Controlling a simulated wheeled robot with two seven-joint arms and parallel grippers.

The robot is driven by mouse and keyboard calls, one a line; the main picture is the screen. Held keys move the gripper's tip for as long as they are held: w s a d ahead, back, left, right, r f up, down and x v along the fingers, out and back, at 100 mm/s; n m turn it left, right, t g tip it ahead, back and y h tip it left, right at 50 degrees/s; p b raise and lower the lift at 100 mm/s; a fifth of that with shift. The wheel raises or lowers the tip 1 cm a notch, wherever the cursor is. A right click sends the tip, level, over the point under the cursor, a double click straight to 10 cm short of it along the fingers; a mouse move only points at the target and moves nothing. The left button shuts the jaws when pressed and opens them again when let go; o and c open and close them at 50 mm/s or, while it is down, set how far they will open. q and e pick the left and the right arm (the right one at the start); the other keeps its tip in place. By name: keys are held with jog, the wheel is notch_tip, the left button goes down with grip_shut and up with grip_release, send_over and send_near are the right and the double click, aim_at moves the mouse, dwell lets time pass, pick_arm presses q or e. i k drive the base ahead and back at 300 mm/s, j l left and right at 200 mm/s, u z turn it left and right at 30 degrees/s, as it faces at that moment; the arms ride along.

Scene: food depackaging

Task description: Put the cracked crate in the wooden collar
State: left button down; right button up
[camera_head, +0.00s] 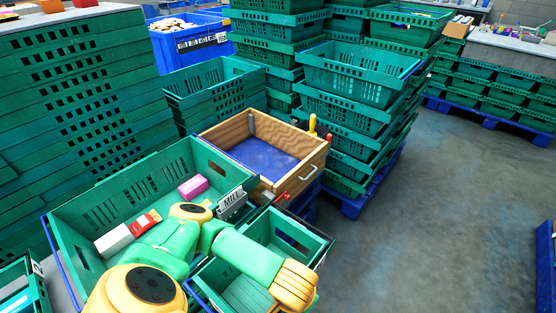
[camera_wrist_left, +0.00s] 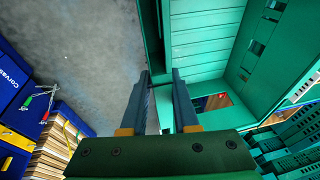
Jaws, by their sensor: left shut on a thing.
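A green crate (camera_head: 289,229) is at the lower middle of the head view, partly covered by my left arm. No crack can be made out on it. The wooden collar (camera_head: 222,142), an open box frame with a blue floor and a metal handle, stands just behind it. In the left wrist view my left gripper (camera_wrist_left: 161,78) is shut on a wall of a green crate (camera_wrist_left: 205,50), with one finger on each side. In the head view its fingers are hidden by my arm. My right gripper is not in view.
A large green crate (camera_head: 90,205) at left holds a pink box (camera_head: 193,187) and other packets. A sign reading MILK (camera_head: 231,203) stands at its right edge. Tall green crate stacks (camera_head: 345,75) stand behind the collar. Grey floor (camera_head: 440,210) is open at right.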

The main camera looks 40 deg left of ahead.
aim_at(265, 169)
jog(key=i+u, duration=0.2)
jog(key=i, duration=0.3)
jog(key=i+u, duration=0.15)
jog(key=i, duration=0.4)
jog(key=i+l+u, duration=0.2)
jog(key=i, duration=0.3)
jog(key=i+l+u, duration=0.15)
jog(key=i, duration=0.35)
jog(key=i+j+u, duration=0.1)
jog(key=i+u, duration=0.25)
jog(key=u, duration=0.15)
jog(key=i+u, duration=0.35)
jog(key=u, duration=0.15)
jog(key=i+l+u, duration=0.25)
jog(key=u, duration=0.25)
jog(key=i, duration=0.1)
